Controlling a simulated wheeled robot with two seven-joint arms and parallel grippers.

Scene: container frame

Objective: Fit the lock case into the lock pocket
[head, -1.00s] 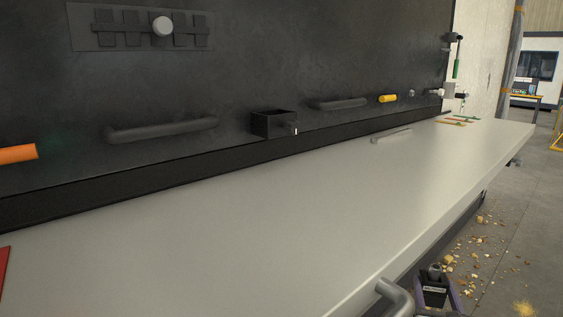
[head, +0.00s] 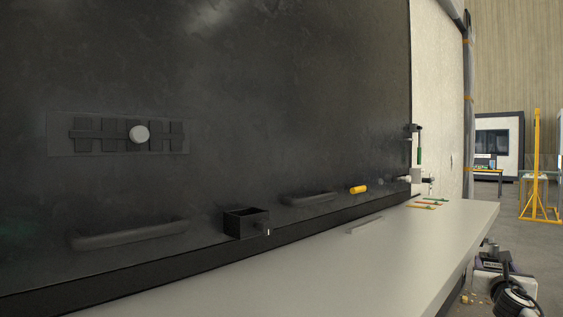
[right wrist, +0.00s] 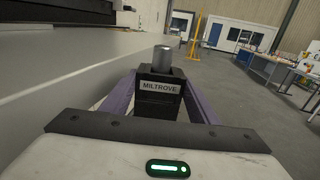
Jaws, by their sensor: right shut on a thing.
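The lock case (head: 492,265) is a small black block with a white MILTROVE label and a grey metal cylinder on top. It also shows in the right wrist view (right wrist: 159,98), upright between purple fingers. My right gripper (head: 487,256) is shut on it, off the right edge of the grey bench and clear of it. A black open-topped box (head: 240,224), with a small light-tipped stub at its right, is fixed low on the dark panel; it looks like the lock pocket. Its inside is mostly hidden. My left gripper is not in view.
The grey bench top (head: 330,265) runs below the dark panel (head: 300,100) and is mostly clear. A thin bar (head: 364,225) and several coloured sticks lie on it. Handles (head: 130,235) and a yellow cylinder (head: 358,189) stick out from the panel. A slotted plate (head: 60,135) is higher up.

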